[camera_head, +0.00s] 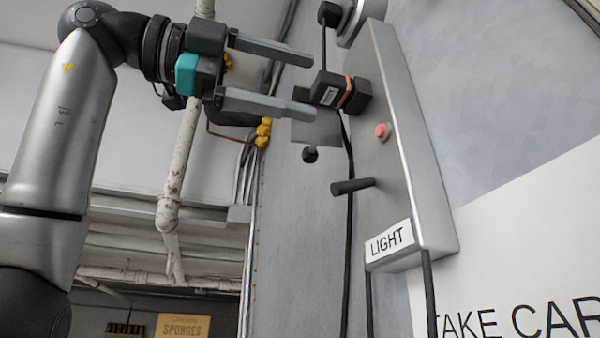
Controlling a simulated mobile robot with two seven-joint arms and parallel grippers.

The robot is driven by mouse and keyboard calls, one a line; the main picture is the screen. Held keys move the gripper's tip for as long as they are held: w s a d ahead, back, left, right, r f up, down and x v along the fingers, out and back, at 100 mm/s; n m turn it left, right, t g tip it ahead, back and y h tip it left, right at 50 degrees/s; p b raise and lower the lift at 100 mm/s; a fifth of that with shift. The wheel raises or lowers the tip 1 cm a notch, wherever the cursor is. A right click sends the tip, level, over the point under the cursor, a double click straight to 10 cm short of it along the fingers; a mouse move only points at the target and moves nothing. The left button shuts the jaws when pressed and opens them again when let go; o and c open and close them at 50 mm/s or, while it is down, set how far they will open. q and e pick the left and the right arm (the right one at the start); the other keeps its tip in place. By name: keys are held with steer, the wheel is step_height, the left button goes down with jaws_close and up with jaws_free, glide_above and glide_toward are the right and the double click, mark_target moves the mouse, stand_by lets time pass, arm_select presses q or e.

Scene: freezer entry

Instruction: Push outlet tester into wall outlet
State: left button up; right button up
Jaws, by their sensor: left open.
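The outlet tester (329,90) is a small black block with an orange band near its right end. It is up against the left side of the grey metal control box in this view. Whether its prongs are in an outlet cannot be seen; no outlet face shows clearly. My left gripper (311,87) is open, with its two grey fingers pointing right at the tester. The fingertips are just left of it, one above and one below its level, and nothing is clamped between them. My right gripper is not in view.
The metal control box (392,165) carries a red button (382,131), a black lever (352,186) and a LIGHT label (389,241). A grey plate (318,130) with a black knob (310,155) is below the fingers. Black cables hang down. A pipe (178,170) runs behind my gripper.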

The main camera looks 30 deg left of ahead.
arm_select(q)
steer(key=shift+v, duration=1.95)
steer(key=v, duration=1.5)
steer(key=shift+a, duration=0.15)
